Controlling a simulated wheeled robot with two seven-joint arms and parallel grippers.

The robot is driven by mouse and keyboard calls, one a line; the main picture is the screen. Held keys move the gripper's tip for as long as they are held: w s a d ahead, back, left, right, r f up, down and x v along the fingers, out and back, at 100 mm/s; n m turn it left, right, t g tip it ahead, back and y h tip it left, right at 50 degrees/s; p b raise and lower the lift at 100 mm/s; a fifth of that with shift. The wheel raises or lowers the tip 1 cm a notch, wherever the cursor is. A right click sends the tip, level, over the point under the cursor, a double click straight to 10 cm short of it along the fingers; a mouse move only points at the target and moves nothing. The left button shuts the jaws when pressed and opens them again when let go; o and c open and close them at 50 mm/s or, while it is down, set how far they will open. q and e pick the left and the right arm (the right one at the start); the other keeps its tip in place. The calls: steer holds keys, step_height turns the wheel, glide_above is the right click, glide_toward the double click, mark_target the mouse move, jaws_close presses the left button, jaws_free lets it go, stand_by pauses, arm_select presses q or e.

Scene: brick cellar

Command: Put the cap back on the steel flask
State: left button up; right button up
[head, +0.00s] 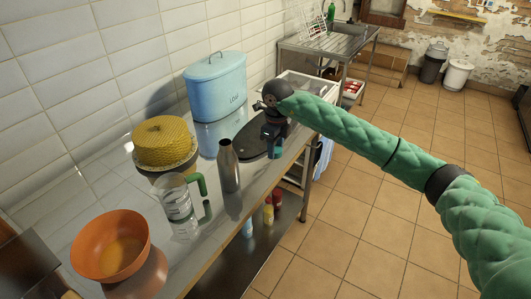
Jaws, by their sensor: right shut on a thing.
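The steel flask (229,168) stands upright on the steel worktop in the head view. Its neck is open at the top, with no cap on it. My right gripper (274,150) points down over the dark oval board, to the right of the flask and apart from it. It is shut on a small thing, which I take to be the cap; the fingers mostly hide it. I cannot tell whether it touches the board. My left gripper is not in view.
Left of the flask are a clear measuring jug (178,205) with a green handle, a yellow domed item (163,142) and an orange bowl (110,245). A blue bread bin (216,88) stands behind. The dark board (249,138) lies near the worktop's right edge.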

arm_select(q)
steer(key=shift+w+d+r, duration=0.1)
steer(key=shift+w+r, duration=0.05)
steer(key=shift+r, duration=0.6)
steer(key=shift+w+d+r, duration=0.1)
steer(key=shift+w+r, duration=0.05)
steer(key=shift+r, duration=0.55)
arm_select(e)
steer(key=shift+s+d+r, duration=0.5)
steer(key=shift+d+r, duration=0.05)
steer(key=shift+d, duration=0.2)
steer(key=s+d+f+n, duration=0.5)
steer(key=s+f+n, duration=0.5)
steer(key=f+n, duration=0.2)
steer(key=s+d+f+n, duration=0.6)
steer(key=s+f+n, duration=0.4)
steer(key=f+n, duration=0.3)
steer(key=shift+f, duration=0.15)
